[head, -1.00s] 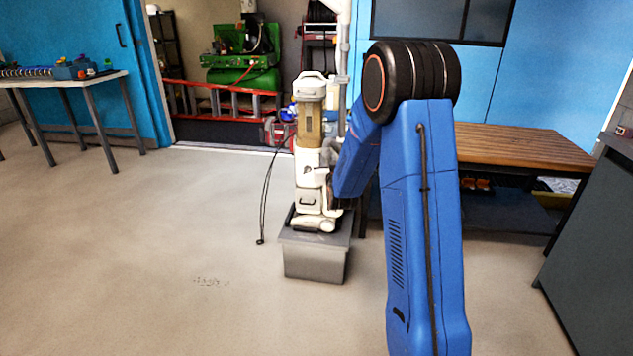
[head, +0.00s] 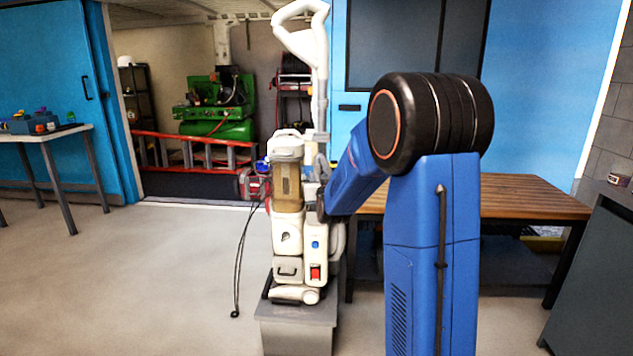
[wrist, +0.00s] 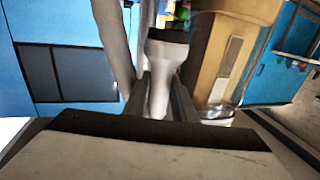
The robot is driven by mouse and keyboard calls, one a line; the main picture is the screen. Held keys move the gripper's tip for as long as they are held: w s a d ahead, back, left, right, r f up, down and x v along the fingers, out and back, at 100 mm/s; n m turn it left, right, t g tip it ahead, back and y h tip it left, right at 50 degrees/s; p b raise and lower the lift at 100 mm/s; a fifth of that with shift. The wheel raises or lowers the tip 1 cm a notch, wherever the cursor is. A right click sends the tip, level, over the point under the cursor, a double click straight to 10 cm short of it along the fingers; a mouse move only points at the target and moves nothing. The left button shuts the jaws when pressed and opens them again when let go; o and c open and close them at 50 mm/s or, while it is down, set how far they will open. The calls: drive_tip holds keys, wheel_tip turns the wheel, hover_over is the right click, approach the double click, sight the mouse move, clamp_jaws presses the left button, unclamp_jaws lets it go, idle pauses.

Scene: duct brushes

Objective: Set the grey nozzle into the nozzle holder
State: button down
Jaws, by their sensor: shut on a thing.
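The white upright vacuum cleaner (head: 287,240) with an amber canister stands on a grey box (head: 300,335) in the head view. In the wrist view, my gripper (wrist: 160,92) is shut on a pale, flared piece with a dark mouth, which looks like the grey nozzle (wrist: 166,50). The nozzle points away from my wrist, between the vacuum's pale tube (wrist: 112,40) and its amber canister (wrist: 228,55). In the head view, my arm reaches the vacuum's right side and hides most of the gripper. I cannot clearly make out the nozzle holder.
A wooden bench (head: 520,197) stands behind my arm on the right. A dark cabinet (head: 595,265) is at the right edge. A black cord (head: 240,265) hangs at the vacuum's left. The floor on the left is clear.

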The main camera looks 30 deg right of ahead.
drive_tip(key=shift+f, duration=4.45)
drive_tip(key=c, duration=1.4)
unclamp_jaws()
